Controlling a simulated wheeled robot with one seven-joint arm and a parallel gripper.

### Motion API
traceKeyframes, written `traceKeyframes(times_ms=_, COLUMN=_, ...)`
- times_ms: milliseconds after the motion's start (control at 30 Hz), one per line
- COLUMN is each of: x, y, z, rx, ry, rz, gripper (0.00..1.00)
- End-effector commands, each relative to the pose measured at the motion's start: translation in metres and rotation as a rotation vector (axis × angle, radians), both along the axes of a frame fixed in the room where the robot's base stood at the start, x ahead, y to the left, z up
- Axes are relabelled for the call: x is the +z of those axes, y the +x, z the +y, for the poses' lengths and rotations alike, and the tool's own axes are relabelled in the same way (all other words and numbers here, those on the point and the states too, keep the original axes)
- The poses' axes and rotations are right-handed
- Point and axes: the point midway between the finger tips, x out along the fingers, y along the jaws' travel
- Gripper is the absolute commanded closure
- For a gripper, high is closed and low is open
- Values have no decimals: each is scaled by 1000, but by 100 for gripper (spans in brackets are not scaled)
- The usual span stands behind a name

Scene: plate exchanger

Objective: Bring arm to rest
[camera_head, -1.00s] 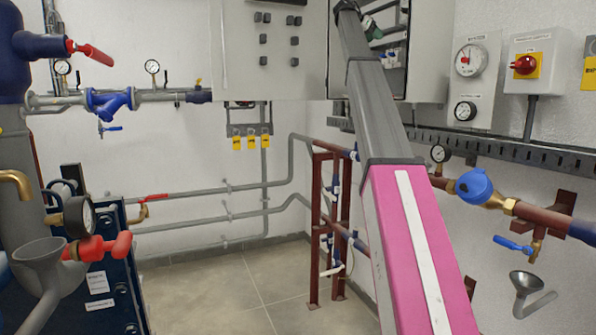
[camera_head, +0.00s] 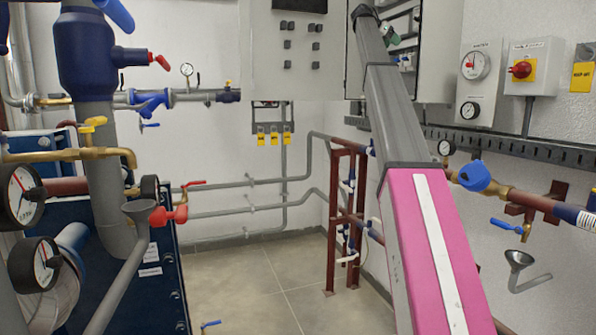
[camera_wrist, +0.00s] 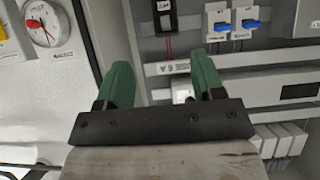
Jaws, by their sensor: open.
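My arm, pink and grey, reaches up the right side of the head view to the open electrical cabinet (camera_head: 440,60). My gripper (camera_wrist: 160,80) shows in the wrist view with two green fingers apart and nothing between them. It is in front of the cabinet's inside, where breakers with blue levers (camera_wrist: 237,24) and a dark switch (camera_wrist: 165,16) show. In the head view my gripper (camera_head: 391,30) is small and partly hidden by the arm.
A blue plate exchanger (camera_head: 150,270) with pipes, gauges and a grey funnel (camera_head: 139,207) stands at the left. A brown pipe frame (camera_head: 345,215) stands at the back. Valves (camera_head: 475,176) and a funnel (camera_head: 518,258) are on the right wall. The tiled floor (camera_head: 245,280) between is clear.

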Motion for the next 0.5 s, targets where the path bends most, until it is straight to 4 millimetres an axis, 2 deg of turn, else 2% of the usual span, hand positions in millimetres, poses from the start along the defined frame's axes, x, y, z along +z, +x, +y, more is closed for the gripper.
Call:
traceKeyframes(times_ms=267, x=-58, y=3, z=7, rx=46, ry=14, rz=51, gripper=38)
traceKeyframes(times_ms=367, x=-88, y=5, z=10, rx=70, ry=23, rz=78, gripper=38)
traceKeyframes(times_ms=500, x=-141, y=5, z=16, rx=115, ry=37, rz=125, gripper=38)
